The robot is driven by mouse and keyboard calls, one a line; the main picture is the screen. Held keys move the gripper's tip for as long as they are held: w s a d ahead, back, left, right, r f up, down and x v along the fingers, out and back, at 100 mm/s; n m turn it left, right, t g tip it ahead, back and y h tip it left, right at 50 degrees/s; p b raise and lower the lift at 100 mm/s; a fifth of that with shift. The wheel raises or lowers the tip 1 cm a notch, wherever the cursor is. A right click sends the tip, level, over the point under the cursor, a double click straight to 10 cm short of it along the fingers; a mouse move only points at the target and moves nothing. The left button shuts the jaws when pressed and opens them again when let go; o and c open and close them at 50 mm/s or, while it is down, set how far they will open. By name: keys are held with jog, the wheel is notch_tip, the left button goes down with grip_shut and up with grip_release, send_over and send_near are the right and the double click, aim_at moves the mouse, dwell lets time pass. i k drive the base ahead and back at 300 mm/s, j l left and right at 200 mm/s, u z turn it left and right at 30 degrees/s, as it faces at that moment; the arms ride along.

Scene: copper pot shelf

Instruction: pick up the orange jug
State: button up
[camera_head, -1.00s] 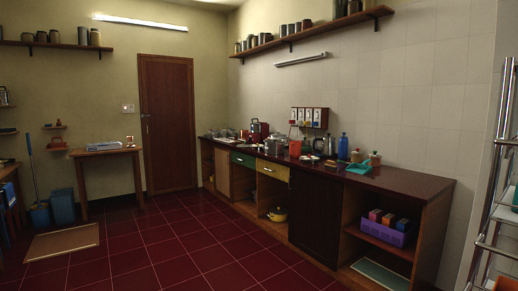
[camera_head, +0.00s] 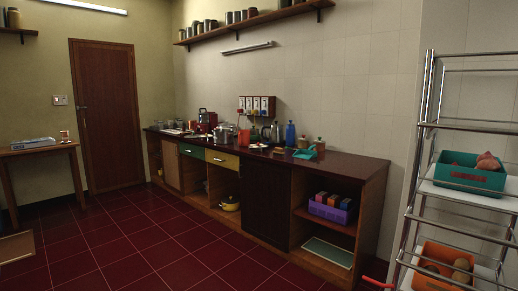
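An orange-red vessel (camera_head: 243,137), which looks like the orange jug, stands on the dark red countertop (camera_head: 345,163) along the back wall. It is small and far away, so its handle and spout are hard to make out. It stands among other items, near a silver pot (camera_head: 226,133) on its left and a kettle (camera_head: 268,134) on its right.
A metal rack (camera_head: 423,150) with a green crate (camera_head: 470,178) and an orange crate (camera_head: 440,280) stands at the right. A wooden table (camera_head: 40,149) is at the left. The red tiled floor (camera_head: 150,240) before the counter is clear.

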aim_at(244, 135)
jog(key=i+j+u, duration=0.3)
jog(key=i, duration=0.25)
jog(key=i+u, duration=0.25)
jog(key=i, duration=0.25)
jog(key=i+u, duration=0.1)
jog(key=i, duration=2.1)
jog(key=i+z, duration=0.2)
jog(key=i, duration=0.25)
jog(key=i+j+z, duration=0.2)
jog(key=i, duration=0.25)
jog(key=i+j+z, duration=0.15)
jog(key=i, duration=0.3)
jog(key=i+j+z, duration=0.2)
jog(key=i, duration=0.25)
jog(key=i+j+z, duration=0.55)
jog(key=i+j, duration=0.2)
jog(key=i, duration=0.5)
